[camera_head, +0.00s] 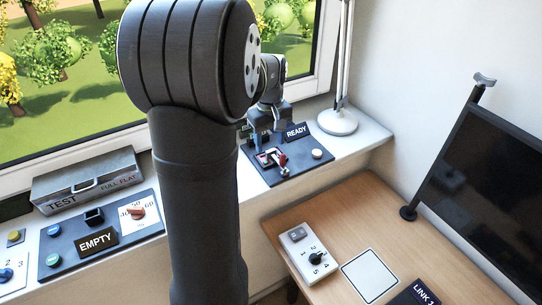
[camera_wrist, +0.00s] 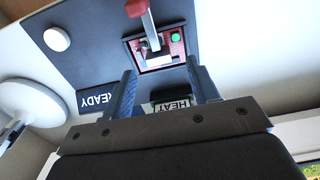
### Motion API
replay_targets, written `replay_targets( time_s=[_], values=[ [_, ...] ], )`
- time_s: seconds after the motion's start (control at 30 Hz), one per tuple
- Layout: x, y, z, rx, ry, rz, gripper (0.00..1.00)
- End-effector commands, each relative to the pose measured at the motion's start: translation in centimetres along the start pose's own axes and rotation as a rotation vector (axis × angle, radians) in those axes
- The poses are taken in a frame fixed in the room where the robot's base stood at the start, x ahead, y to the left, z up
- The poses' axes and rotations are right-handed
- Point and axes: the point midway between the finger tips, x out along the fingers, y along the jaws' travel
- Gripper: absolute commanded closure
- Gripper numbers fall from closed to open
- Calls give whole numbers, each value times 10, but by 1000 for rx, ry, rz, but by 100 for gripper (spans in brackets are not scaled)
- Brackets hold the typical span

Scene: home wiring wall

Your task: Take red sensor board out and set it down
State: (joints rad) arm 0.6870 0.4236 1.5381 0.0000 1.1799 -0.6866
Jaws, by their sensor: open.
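The red sensor board (camera_wrist: 178,49) appears to be the red-edged piece in a dark square frame on the dark panel (camera_wrist: 85,50), with a green spot at one corner. A lever with a red handle (camera_wrist: 138,8) crosses over it and hides part of it. In the head view the red-handled lever (camera_head: 282,160) stands beside the board (camera_head: 264,160) on the sill panel. My gripper (camera_wrist: 163,70) is open, with its two blue fingers apart on either side of the board's near edge. Nothing shows between the fingertips. In the head view my gripper is small and partly hidden.
A READY sign (camera_head: 296,131) and a white button (camera_head: 317,154) sit on the same panel. A lamp base (camera_head: 338,121) stands to the right. A HEAT label (camera_wrist: 171,106) shows between my fingers. A white square (camera_head: 369,275) lies on the wooden desk (camera_head: 365,205), beside a dial box (camera_head: 307,254).

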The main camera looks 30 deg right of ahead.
Motion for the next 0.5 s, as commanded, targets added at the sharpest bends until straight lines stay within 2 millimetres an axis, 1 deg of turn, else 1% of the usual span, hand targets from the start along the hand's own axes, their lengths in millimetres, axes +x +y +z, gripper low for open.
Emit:
replay_targets(
  time_s=[0.03, 0.1, 0.17, 0.43, 0.47, 0.5],
  values=[
    [8, 1, 0, 0, -3, -2, 45],
    [17, 1, 0, 0, -2, -2, 45],
    [22, 0, 0, 0, -2, -1, 45],
    [25, 1, 0, 0, 0, 1, 45],
    [25, 1, 0, 0, 0, 1, 49],
    [25, 1, 0, 0, 0, 1, 57]
  ],
)
